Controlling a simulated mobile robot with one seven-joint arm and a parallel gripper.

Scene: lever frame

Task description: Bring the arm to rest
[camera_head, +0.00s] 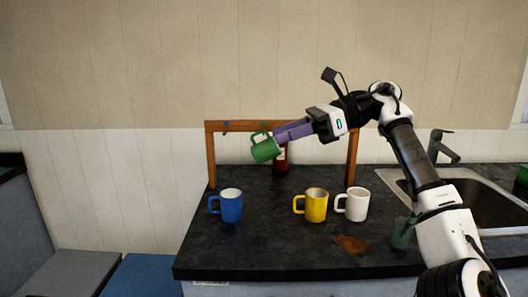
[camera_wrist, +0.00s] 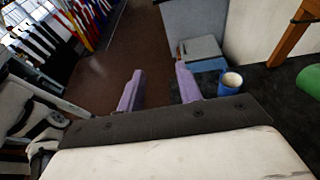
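My gripper (camera_head: 278,133) reaches in from the right at the height of the rack's crossbar, its purple fingers pointing left. In the wrist view my gripper (camera_wrist: 160,85) has its fingers wide apart with nothing between them. A green mug (camera_head: 265,150) is tilted, with its handle up at the crossbar of a wooden rack (camera_head: 210,158); it appears to hang there. In the head view it overlaps the fingertips, but in the wrist view the green mug (camera_wrist: 311,80) lies at the right edge, apart from the fingers.
A blue mug (camera_head: 230,208), a yellow mug (camera_head: 316,208) and a white mug (camera_head: 356,206) stand on the dark counter (camera_head: 270,250). A red bottle (camera_head: 280,162) stands behind. A brown flat piece (camera_head: 350,244) and a green glass (camera_head: 402,234) are front right, near the sink (camera_head: 480,200).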

